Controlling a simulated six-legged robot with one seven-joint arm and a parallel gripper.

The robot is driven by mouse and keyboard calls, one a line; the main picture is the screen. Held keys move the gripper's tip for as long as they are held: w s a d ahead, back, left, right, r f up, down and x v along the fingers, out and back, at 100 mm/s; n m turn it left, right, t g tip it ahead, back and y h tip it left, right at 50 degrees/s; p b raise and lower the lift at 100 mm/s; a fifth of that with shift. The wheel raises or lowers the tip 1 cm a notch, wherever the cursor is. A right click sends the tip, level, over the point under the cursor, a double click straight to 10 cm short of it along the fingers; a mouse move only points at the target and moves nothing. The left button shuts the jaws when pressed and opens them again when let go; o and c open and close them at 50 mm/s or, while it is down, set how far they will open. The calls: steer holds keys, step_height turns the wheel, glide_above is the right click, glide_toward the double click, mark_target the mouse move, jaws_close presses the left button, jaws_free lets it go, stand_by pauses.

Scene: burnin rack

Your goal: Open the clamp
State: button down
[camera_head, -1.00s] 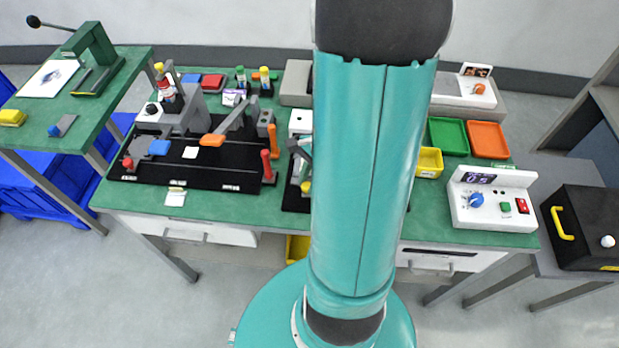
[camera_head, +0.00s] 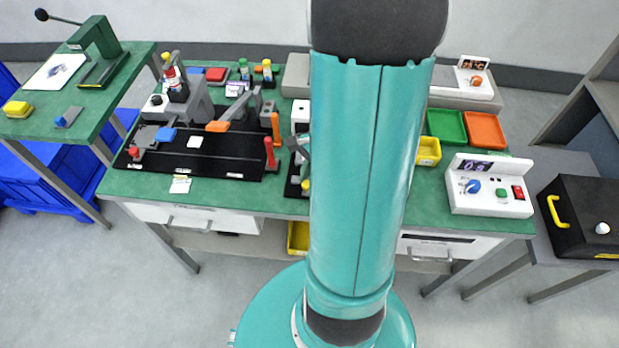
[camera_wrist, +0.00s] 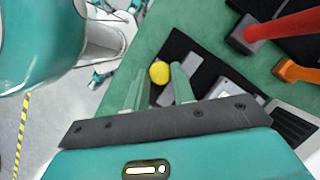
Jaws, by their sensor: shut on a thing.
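The clamp's yellow knob (camera_head: 306,185) shows on a black base just left of my arm in the head view. In the wrist view the round yellow knob (camera_wrist: 159,72) is between the two teal fingers of my gripper (camera_wrist: 158,80), over the black base. My gripper is shut on the yellow knob. The clamp's shaft and body are mostly hidden by the fingers and palm. In the head view my arm hides my gripper and part of the clamp base.
A larger black fixture (camera_head: 205,165) with orange- and red-handled levers is on the left of the green bench (camera_head: 130,185). Yellow (camera_head: 428,152), green (camera_head: 446,126) and orange (camera_head: 486,130) trays and a white control box (camera_head: 488,187) are on the right.

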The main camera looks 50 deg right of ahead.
steer(key=c, duration=1.2)
jaws_free()
steer(key=shift+s+a, duration=0.25)
steer(key=shift+o, duration=0.2)
steer(key=shift+w+d, duration=0.1)
steer(key=shift+w, duration=0.05)
steer(key=v, duration=1.3)
steer(key=shift+d+r, duration=0.2)
steer(key=shift+r, duration=0.15)
steer(key=a+r+n+t+h, duration=0.1)
steer(key=a+r+n, duration=0.2)
steer(key=a+n, duration=0.3)
steer(key=w+a+r+n+t+h, duration=0.1)
steer(key=a+r+n+t+h, duration=0.1)
steer(key=a+r+n, duration=0.2)
steer(key=a+r+n+t+h, duration=0.1)
steer(key=a+r+n, duration=0.3)
steer(key=a+n, duration=0.5)
steer(key=a+t, duration=0.1)
steer(key=a, duration=0.4)
steer(key=shift+w+a+r+n, duration=0.25)
steer(key=shift+w+a+n, duration=0.05)
steer(key=shift+w+a, duration=0.1)
